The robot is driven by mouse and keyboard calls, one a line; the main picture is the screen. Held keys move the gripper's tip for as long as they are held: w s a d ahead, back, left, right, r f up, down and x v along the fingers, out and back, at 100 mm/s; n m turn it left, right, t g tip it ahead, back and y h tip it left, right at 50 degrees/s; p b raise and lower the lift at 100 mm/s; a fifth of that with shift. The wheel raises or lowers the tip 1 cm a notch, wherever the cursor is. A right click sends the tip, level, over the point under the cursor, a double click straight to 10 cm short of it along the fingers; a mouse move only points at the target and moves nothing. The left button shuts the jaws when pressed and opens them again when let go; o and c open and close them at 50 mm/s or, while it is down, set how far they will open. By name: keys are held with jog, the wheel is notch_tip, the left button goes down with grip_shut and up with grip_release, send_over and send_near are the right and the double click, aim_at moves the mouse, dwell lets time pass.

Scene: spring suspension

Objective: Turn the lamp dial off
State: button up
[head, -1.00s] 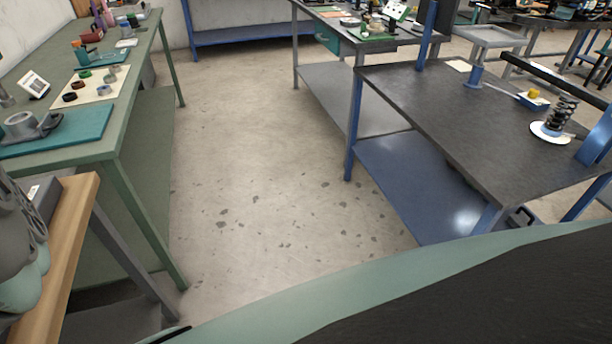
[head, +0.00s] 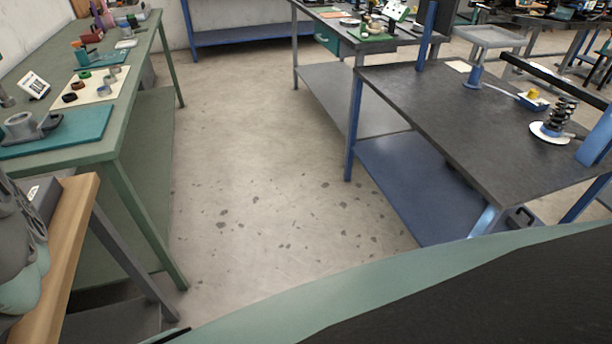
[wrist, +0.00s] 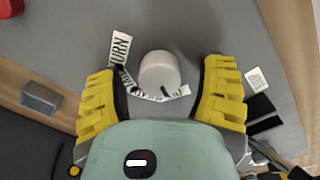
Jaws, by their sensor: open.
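In the wrist view a pale grey round dial (wrist: 160,73) stands on a grey surface, with a printed scale curved along its near side. My gripper (wrist: 162,82) is open, with one yellow ridged finger on each side of the dial. Gaps show between the fingers and the dial. The dial cannot be made out in the head view.
The grey panel has wooden edges in the wrist view. A small grey block (wrist: 41,97) is at left and a red object (wrist: 9,8) at the upper left corner. In the head view a green bench (head: 140,110) stands left and a dark-topped bench (head: 440,105) right, with clear floor between.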

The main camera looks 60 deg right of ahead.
notch_tip(320, 180, up, 12)
dwell(0.5)
dwell(0.3)
